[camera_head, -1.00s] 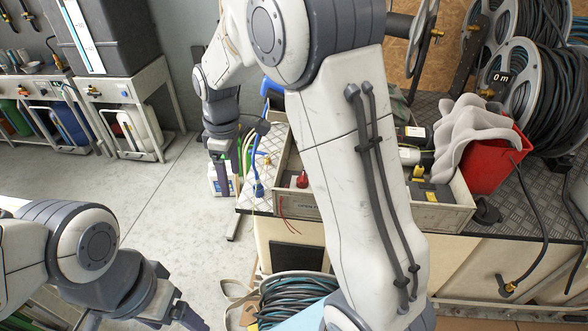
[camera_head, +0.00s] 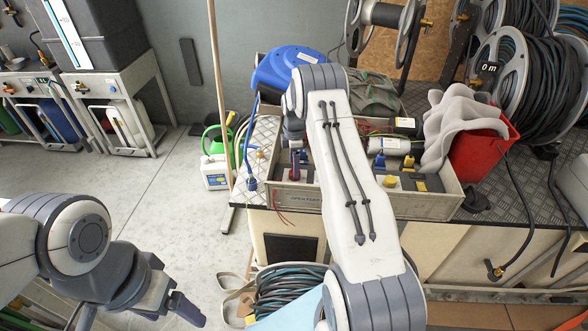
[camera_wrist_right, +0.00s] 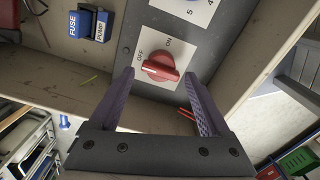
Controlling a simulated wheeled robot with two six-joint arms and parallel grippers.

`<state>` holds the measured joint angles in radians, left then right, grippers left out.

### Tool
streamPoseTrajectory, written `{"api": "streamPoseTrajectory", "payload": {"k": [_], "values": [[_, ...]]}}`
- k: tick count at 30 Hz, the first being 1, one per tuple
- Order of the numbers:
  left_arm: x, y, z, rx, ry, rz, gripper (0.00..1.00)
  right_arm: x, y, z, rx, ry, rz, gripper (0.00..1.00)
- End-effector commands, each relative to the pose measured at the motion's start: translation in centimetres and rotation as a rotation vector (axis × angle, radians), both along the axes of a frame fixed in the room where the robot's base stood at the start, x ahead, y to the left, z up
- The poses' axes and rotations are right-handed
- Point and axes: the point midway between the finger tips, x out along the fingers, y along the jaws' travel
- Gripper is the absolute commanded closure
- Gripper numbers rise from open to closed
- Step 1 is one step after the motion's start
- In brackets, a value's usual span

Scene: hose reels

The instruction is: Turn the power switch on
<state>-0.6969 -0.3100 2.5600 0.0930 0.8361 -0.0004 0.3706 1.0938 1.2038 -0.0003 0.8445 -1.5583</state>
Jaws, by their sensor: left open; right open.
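The power switch (camera_wrist_right: 160,68) is a red rotary knob on a grey plate marked OFF and ON. A pale mark on the knob's left end lies nearest the OFF label. My right gripper (camera_wrist_right: 159,76) is open, with its purple fingers on either side of the knob; I cannot tell whether they touch it. My left gripper (camera_head: 188,308) is at the lower left over the floor, away from the crate.
The crate's wall (camera_wrist_right: 255,75) is close on the right. A red bucket with grey cloth (camera_head: 482,150) and hose reels (camera_head: 510,80) stand to the right. A blue reel (camera_head: 290,68) is behind.

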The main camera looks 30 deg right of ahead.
Motion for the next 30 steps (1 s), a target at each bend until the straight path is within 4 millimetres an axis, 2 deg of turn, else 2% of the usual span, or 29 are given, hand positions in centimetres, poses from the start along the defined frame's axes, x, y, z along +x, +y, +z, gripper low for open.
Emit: {"api": "streamPoseTrajectory", "payload": {"k": [3, 7, 17, 20, 21, 23, 30], "values": [[0.0, 0.0, 0.4, 0.0, 0.0, 0.0, 0.19, 0.0, 0.0, -1.7, 0.001, 0.002, -0.001, 0.19], [0.0, 0.0, 0.5, 0.0, 0.0, 0.0, 0.19, -0.1, 0.0, -2.8, 0.0, 0.001, -0.001, 0.19], [0.0, 0.0, 0.5, 0.0, 0.0, 0.0, 0.19, 0.0, -0.1, -3.2, 0.0, -0.001, -0.002, 0.19], [0.0, 0.0, 0.5, 0.0, 0.0, 0.0, 0.19, 0.0, -0.1, -3.2, 0.0, -0.001, -0.002, 0.54], [0.0, 0.0, 0.5, 0.0, 0.0, 0.0, 0.19, 0.0, -0.1, -3.2, 0.0, -0.001, -0.002, 0.69], [0.0, 0.0, 0.5, 0.0, 0.0, 0.0, 0.19, 0.0, -0.1, -3.2, -0.001, -0.002, -0.002, 0.89], [0.0, 0.0, 0.4, 0.0, 0.0, 0.0, 0.19, 0.1, 0.0, -3.2, 0.0, -0.003, -0.02, 0.89]]}}
